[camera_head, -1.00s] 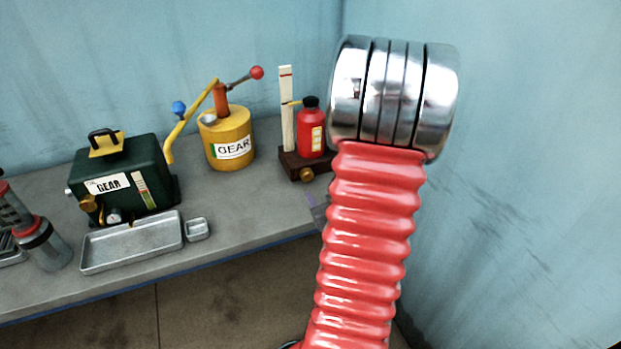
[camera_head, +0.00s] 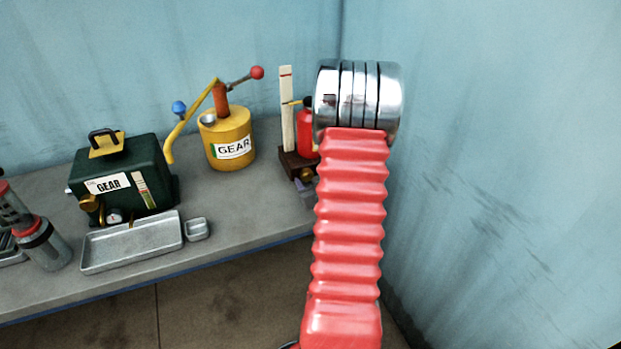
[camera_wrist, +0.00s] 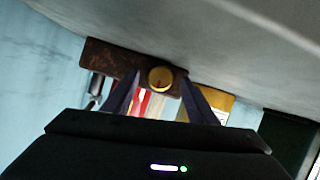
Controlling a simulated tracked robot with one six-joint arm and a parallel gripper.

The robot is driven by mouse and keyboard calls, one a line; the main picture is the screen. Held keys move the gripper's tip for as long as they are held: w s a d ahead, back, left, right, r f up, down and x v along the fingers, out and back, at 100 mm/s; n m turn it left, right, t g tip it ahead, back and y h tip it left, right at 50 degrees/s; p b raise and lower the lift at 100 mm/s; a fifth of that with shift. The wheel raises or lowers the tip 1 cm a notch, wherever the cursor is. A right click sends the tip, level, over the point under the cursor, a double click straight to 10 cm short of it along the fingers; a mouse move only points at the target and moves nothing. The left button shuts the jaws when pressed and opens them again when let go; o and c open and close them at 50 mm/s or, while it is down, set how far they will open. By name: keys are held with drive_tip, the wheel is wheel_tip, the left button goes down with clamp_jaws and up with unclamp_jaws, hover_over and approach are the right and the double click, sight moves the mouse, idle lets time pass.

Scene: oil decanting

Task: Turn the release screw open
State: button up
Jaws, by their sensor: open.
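The release screw appears as a round brass knob (camera_wrist: 160,79) on the face of a dark brown block (camera_wrist: 112,62) in the wrist view. My gripper (camera_wrist: 160,88) is open, with its two dark fingers to the left and right of the knob. I cannot tell whether they touch it. In the head view, the knob (camera_head: 306,174) shows low on the brown block (camera_head: 290,162), under a red bottle (camera_head: 306,135). My arm partly hides the block and bottle there. A small part of a purple-grey finger shows just below the knob.
A white upright gauge strip (camera_head: 287,105) stands on the block. To the left are a yellow GEAR pump can (camera_head: 228,150), a green GEAR box (camera_head: 150,165), a metal tray (camera_head: 130,243) and a small dish (camera_head: 198,229). The blue wall (camera_head: 500,150) is at right.

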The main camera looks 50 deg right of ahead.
drive_tip(key=shift+w+d+f, duration=0.2)
drive_tip(key=shift+w+d, duration=0.05)
drive_tip(key=shift+w, duration=0.1)
drive_tip(key=shift+c, duration=0.7)
drive_tip(key=c, duration=0.9)
drive_tip(key=shift+d, duration=0.1)
drive_tip(key=shift+c, duration=0.2)
